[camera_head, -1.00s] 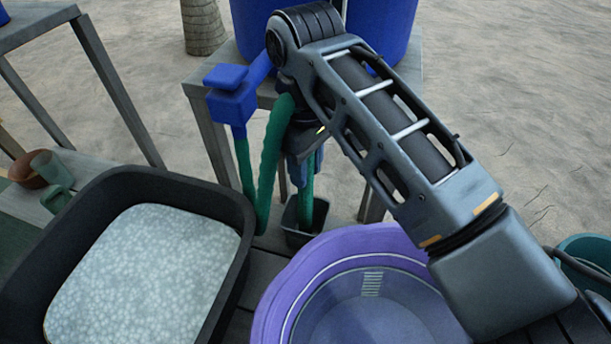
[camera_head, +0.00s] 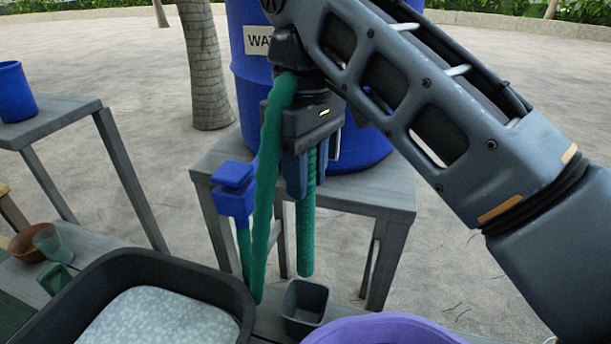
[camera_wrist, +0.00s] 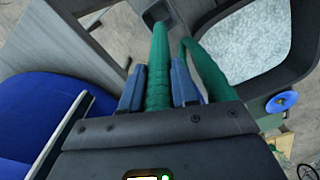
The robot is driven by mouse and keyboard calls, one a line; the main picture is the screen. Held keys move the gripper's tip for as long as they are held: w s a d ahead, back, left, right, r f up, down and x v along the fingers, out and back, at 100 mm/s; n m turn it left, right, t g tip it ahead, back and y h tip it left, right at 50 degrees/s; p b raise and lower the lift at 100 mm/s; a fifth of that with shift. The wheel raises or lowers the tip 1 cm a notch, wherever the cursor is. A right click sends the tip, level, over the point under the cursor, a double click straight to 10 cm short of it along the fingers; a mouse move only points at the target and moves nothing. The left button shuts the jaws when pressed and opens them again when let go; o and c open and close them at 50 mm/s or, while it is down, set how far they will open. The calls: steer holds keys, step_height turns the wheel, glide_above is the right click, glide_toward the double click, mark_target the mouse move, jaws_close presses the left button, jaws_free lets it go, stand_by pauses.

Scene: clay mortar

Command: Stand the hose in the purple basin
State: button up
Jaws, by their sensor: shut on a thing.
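The green ribbed hose (camera_head: 306,235) hangs from my gripper (camera_head: 308,180), which is shut on it near its free end. That end points down and shows above a small dark square pot (camera_head: 305,308). The rest of the hose loops over behind the gripper and down to the left, near the blue tap. In the wrist view the hose (camera_wrist: 158,70) runs between the two blue fingers (camera_wrist: 158,88).
A blue tap (camera_head: 233,190) is at the left of the barrel stand (camera_head: 360,195), which bears a blue water barrel (camera_head: 250,90). A black tub (camera_head: 190,275) of pale contents is at lower left. A side table (camera_head: 60,115) holds a blue cup (camera_head: 15,92).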

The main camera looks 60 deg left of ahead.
steer(key=shift+r+p, duration=2.05)
steer(key=shift+r, duration=2.1)
